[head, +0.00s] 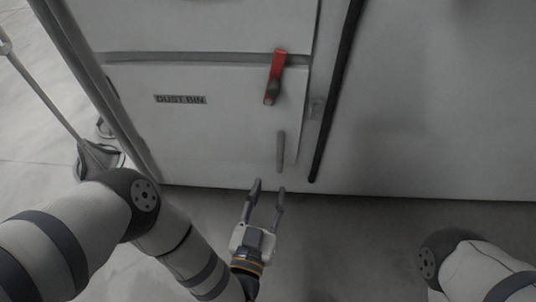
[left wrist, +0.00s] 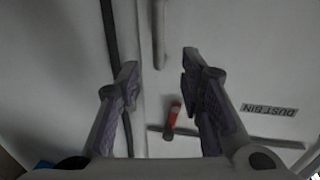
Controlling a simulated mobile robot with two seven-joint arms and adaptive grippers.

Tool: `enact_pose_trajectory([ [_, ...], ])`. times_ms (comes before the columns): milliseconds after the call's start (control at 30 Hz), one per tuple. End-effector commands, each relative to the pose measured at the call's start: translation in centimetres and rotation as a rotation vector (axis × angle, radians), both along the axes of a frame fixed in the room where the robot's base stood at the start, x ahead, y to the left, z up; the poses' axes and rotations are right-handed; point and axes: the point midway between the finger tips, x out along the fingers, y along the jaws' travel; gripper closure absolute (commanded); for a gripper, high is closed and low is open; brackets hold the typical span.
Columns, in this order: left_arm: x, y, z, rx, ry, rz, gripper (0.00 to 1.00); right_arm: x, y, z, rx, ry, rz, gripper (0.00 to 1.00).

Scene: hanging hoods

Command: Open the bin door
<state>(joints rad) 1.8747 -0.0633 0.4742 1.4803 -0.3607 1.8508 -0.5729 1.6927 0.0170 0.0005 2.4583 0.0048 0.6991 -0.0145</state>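The bin door (head: 200,140) is white, shut, and carries a "DUST BIN" label (head: 180,99). A grey vertical handle (head: 280,151) sits near its right edge. A red latch (head: 275,76) is above the handle at the door's top right. My left gripper (head: 267,185) is open and empty, just below the handle in the head view. In the left wrist view the handle (left wrist: 160,36) shows between and past the open fingertips (left wrist: 160,62), with the red latch (left wrist: 173,116) and label (left wrist: 269,108) also visible. My right gripper is out of view; only part of my right arm shows.
A dark vertical strip (head: 336,95) runs right of the door beside a plain white panel (head: 430,100). A long-handled broom or dustpan (head: 98,158) stands at the left. Grey floor (head: 350,250) in front is clear between my arms.

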Motion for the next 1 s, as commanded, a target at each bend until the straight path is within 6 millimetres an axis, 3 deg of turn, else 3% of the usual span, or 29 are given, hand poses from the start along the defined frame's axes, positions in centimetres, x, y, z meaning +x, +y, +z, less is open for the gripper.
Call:
enact_pose_trajectory([
  [400,9.4,-1.8,-0.1,0.0,0.002,0.0,0.65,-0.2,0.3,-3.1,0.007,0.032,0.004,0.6],
  [567,10.8,-2.1,0.1,0.0,0.005,-0.001,0.65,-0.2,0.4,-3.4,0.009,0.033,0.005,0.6],
  [800,11.0,-2.1,0.2,0.0,0.005,-0.002,0.65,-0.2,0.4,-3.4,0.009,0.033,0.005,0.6],
  [833,11.0,-2.1,0.2,0.0,0.005,-0.002,0.68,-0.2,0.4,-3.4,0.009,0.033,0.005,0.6],
  [967,11.0,-2.1,0.2,0.0,0.005,-0.002,0.97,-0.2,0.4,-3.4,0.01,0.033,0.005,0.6],
  [1000,11.0,-2.1,0.2,0.0,0.005,-0.002,1.0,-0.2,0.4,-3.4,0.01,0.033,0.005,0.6],
])
